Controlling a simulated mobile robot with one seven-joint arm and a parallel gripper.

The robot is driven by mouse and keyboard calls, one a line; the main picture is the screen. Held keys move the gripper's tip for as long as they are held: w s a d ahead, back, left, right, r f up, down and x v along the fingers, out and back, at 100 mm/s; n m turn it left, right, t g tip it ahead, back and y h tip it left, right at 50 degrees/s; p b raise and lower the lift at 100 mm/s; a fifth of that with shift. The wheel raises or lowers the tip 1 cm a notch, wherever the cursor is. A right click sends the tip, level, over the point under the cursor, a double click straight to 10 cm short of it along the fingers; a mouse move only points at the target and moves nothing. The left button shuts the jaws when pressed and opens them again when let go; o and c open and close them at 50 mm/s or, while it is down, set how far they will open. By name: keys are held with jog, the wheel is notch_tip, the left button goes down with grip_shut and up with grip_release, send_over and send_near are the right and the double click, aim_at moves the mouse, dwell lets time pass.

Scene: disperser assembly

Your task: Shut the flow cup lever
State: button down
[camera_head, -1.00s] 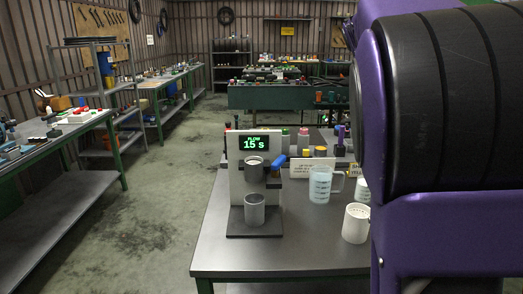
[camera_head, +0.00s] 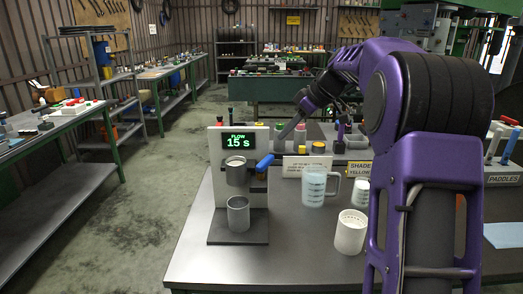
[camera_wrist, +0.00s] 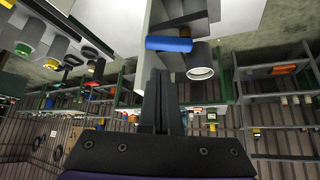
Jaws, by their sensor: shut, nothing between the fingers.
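The flow stand (camera_head: 217,190) is a pale upright panel on a dark base, with a display reading "FLOW 15 s". A grey flow cup (camera_head: 236,173) is mounted on it, and a second grey cup (camera_head: 238,216) stands on the base below. The lever's blue handle (camera_head: 265,161) sticks out to the right of the flow cup. My gripper (camera_head: 281,138) is shut and empty, above and a little right of the handle. In the wrist view, the shut fingers (camera_wrist: 161,72) point towards the blue handle (camera_wrist: 169,44), with a visible gap; the flow cup (camera_wrist: 201,62) is beside it.
Right of the stand are a measuring jug (camera_head: 314,187) with pale liquid, a white cup (camera_head: 350,232), a smaller white cup (camera_head: 361,191) and a sign (camera_head: 306,166). Several coloured bottles stand behind. The table (camera_head: 285,255) is bare at the front.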

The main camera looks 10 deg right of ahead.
aim_at(265, 167)
jog(key=shift+a+r, duration=0.15)
jog(key=shift+a, duration=0.05)
jog(key=x, duration=1)
jog(key=shift+w+a+b, duration=0.1)
jog(key=shift+a+b, duration=0.05)
jog(key=shift+b, duration=0.25)
jog(key=shift+a, duration=0.1)
